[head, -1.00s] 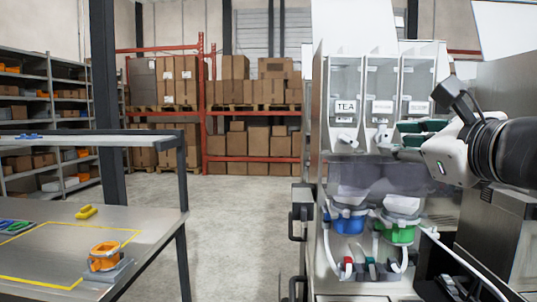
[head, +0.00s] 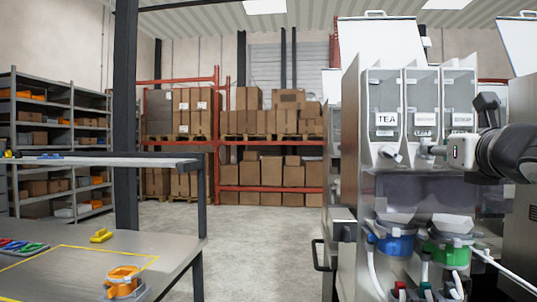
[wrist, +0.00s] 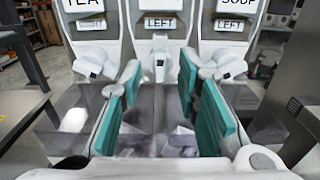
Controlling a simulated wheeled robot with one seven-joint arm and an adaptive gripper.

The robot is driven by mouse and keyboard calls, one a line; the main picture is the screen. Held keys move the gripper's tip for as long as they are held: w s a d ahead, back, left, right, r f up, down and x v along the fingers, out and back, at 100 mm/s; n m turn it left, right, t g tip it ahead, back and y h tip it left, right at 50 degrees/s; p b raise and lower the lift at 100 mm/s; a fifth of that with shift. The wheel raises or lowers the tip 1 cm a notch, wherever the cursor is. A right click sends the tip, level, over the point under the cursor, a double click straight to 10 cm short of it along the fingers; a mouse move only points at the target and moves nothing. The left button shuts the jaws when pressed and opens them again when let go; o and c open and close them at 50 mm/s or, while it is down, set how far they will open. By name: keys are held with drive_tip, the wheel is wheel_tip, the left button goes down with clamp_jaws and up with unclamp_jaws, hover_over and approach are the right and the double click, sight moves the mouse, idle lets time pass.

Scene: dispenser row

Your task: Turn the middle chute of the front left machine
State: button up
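The front left machine (head: 352,150) has three clear bins with a spout chute under each. The left bin reads TEA and the right one reads SOUP. The middle chute (wrist: 159,62) is a white spout under the middle label; it also shows in the head view (head: 427,148). My gripper (wrist: 159,82) is open, its teal-padded fingers on either side of the middle chute's line. The chute shows between and just beyond the fingertips; contact cannot be seen. In the head view my gripper (head: 443,151) reaches in from the right, its fingers hardly visible.
The tea chute (wrist: 92,64) and the soup chute (wrist: 225,66) flank my fingers closely. Blue (head: 395,243) and green (head: 449,252) containers stand below the chutes. A table (head: 185,262) with an orange container (head: 123,281) is at the left.

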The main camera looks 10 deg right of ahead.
drive_tip(key=shift+x, duration=2.15)
clamp_jaws()
